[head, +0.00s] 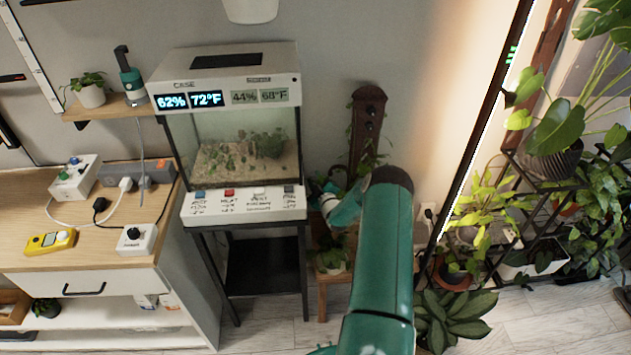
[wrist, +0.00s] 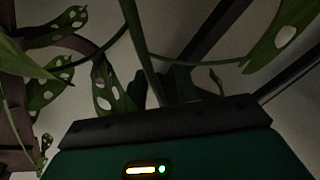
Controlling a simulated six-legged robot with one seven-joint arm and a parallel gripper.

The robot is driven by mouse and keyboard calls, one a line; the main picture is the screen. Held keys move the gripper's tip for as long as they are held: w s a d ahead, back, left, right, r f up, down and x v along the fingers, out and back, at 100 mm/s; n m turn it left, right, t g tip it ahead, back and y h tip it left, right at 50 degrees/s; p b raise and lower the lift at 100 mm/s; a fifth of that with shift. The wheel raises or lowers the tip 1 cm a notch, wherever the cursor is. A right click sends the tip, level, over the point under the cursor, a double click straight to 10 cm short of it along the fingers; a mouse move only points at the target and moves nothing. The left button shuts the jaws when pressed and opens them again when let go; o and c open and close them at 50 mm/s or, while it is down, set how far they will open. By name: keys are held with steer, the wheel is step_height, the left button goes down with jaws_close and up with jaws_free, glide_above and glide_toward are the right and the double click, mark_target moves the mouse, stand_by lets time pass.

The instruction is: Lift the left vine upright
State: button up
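A vine with holed leaves (wrist: 110,90) fills much of the wrist view. One green stem (wrist: 135,40) runs down toward my gripper (wrist: 162,85), whose dark fingers are hard to make out in the shade. I cannot tell whether they close on the stem. In the head view, a brown upright plank (head: 368,120) with dark round fittings stands against the wall, with thin vines (head: 370,160) beside it. My gripper (head: 327,200) is in front of the plank's lower part, partly hidden by my arm. Which vine is the left one is unclear.
A small potted plant (head: 332,258) sits on a wooden stool (head: 322,295) below my gripper. A terrarium case (head: 243,150) on a black stand is to the left. A tall light bar (head: 487,120) and crowded plant shelves (head: 540,185) are to the right.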

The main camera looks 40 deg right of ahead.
jaws_close()
steer(key=s+d+r+m+t+h, duration=0.1)
steer(key=s+d+r+m, duration=0.4)
steer(key=d+m, duration=0.1)
steer(key=shift+d+r, duration=0.35)
steer(key=shift+d, duration=0.4)
stand_by(0.3)
